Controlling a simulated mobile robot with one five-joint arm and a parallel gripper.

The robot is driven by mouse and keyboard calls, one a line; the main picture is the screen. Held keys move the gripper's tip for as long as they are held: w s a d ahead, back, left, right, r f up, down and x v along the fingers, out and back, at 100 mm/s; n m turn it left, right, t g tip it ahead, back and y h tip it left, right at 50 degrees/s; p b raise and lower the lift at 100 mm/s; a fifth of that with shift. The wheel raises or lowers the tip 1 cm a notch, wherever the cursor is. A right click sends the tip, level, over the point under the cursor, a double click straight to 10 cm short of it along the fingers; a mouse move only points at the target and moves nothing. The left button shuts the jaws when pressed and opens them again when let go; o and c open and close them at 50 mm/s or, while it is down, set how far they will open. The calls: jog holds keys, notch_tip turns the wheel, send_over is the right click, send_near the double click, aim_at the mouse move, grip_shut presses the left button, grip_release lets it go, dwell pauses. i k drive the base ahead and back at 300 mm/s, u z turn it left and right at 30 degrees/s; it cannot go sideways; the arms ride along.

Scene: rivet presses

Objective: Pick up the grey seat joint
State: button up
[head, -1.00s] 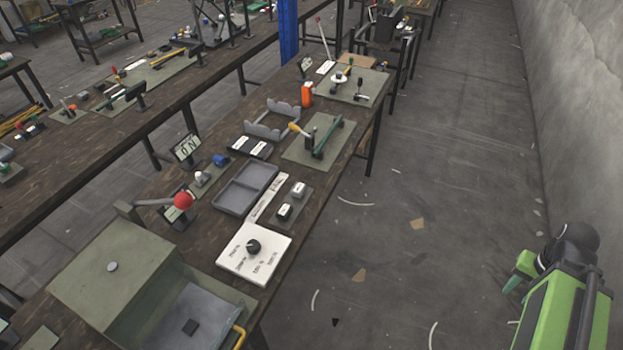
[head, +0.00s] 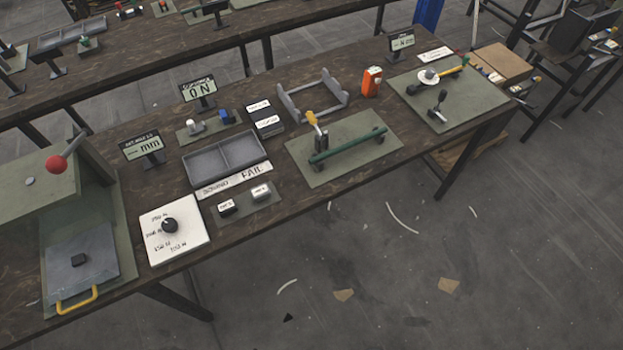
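I cannot tell for sure which piece is the grey seat joint. A small whitish-grey piece (head: 195,127) sits on a green mat beside a blue one. The two-compartment grey tray (head: 228,158) looks empty. My gripper is not in view.
A white dial board (head: 174,233), a green mat (head: 345,165) with a dark green bar and yellow-handled tool, an orange device (head: 372,82) and a red-knobbed press (head: 57,163) crowd the bench (head: 130,292). The floor (head: 400,280) in front is clear apart from flat scraps.

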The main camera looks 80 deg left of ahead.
aim_at(262, 192)
jog(key=i, duration=0.55)
jog(key=u, duration=4.35)
jog(key=i, duration=0.1)
jog(key=z, duration=2.2)
jog(key=k, duration=0.2)
jog(key=u, duration=2.15)
jog(key=k, duration=0.15)
jog(key=u, duration=1)
jog(key=k, duration=0.65)
jog(key=z, duration=0.35)
jog(key=i, duration=1.7)
jog(key=u, duration=0.25)
